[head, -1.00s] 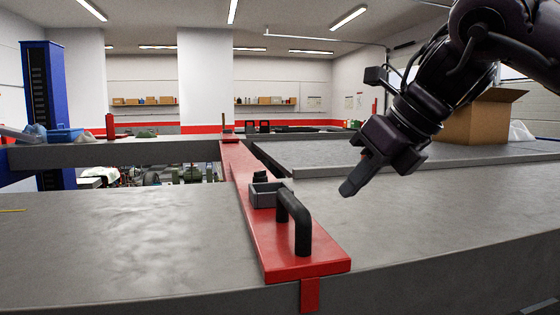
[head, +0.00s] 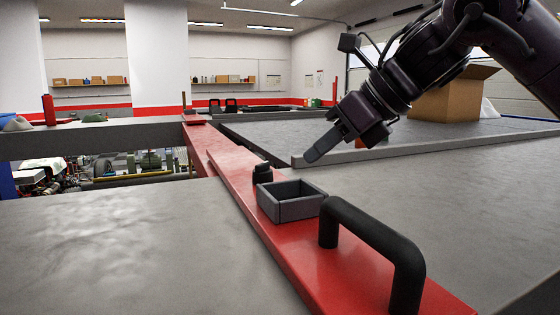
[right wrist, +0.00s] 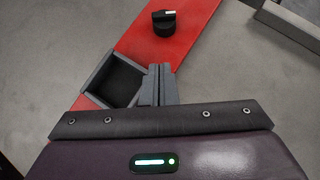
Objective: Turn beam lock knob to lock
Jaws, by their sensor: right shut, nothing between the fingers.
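The beam lock knob (head: 262,174) is a small black knob on the red beam (head: 235,165), just behind a grey open box. In the right wrist view the knob (right wrist: 164,22) shows from above, round with a raised grip bar and a white mark at one end of the bar. My right gripper (head: 314,156) is shut and empty, above the grey bench to the right of the knob and apart from it. In the right wrist view its fingertips (right wrist: 159,70) point toward the knob, beside the box. My left gripper is not in view.
The grey open box (head: 292,200) sits on the beam in front of the knob. A black handle (head: 375,240) rises from the beam's near end. Grey bench tops lie on both sides. A cardboard box (head: 450,95) stands at the back right.

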